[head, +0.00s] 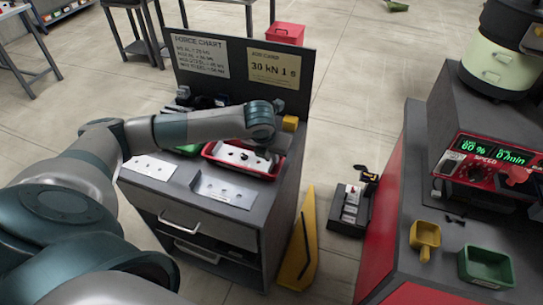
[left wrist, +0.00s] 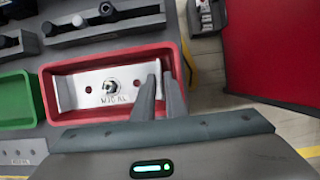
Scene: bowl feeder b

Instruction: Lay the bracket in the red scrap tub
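The red scrap tub (head: 210,152) stands on the grey bench top; it also shows in the left wrist view (left wrist: 47,92). A pale metal bracket (left wrist: 95,90) with upturned ends, holes and a dark round mark lies within the tub's rim; it shows in the head view too (head: 232,154). Whether it rests on the tub floor I cannot tell. My left gripper (left wrist: 160,85) is over the tub's right part, its fingers close together around the bracket's right upturned end. In the head view the left arm's wrist hides part of the tub. My right gripper is not in view.
Two more pale plates lie on the bench, one at the left (head: 150,168) and one at the front (head: 225,192). A green tub (left wrist: 18,100) stands left of the red one. A chart board (head: 240,75) rises behind. A red cabinet (head: 385,200) stands across the aisle.

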